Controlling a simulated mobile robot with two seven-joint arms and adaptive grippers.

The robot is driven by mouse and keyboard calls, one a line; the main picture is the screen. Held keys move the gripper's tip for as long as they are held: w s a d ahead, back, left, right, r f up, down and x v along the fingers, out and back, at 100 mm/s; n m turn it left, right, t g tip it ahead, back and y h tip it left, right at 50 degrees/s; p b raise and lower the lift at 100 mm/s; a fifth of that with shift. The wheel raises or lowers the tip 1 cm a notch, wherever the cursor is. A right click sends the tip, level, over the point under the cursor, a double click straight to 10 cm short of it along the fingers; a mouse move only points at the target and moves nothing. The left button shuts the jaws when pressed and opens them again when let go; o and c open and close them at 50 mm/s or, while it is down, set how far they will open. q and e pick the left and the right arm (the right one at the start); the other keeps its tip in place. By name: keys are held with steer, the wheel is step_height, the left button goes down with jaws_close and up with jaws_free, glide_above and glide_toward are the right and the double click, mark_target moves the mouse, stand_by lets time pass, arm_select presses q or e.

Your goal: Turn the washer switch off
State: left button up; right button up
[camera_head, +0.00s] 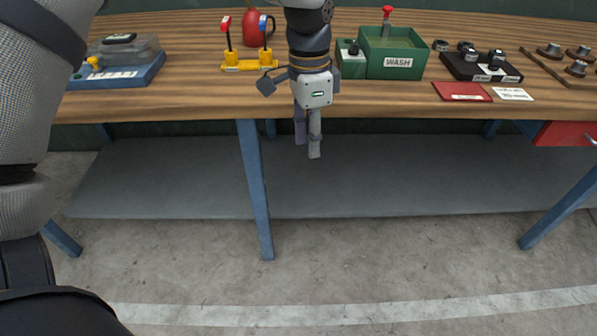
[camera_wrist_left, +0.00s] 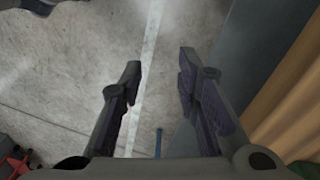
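The green wash tub (camera_head: 398,37), labelled WASH, stands on the workbench right of centre. My left gripper (camera_head: 308,147) points down in front of the bench's front edge, below and left of this box, touching nothing. In the left wrist view the left gripper (camera_wrist_left: 160,62) has its fingers wide apart, with only floor between them. My right gripper is not in view.
A grey shelf (camera_head: 400,180) runs below.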

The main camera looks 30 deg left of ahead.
arm_select(q)
steer(key=shift+n, duration=0.5)
steer(key=s+f, duration=0.1)
steer(key=f, duration=0.2)
steer(key=s+f, duration=0.1)
steer(key=f, duration=0.1)
steer(key=shift+s+d, duration=0.35)
steer(key=shift+d, duration=0.05)
steer(key=s+d+f+n+g, duration=0.15)
steer(key=s+f+n, duration=0.35)
steer(key=s+f, duration=1.3)
steer(key=s+a+n, duration=0.2)
steer(key=s+n, duration=0.1)
steer(key=s, duration=1.3)
steer(key=shift+y, duration=0.4)
steer(key=shift+o, duration=0.2)
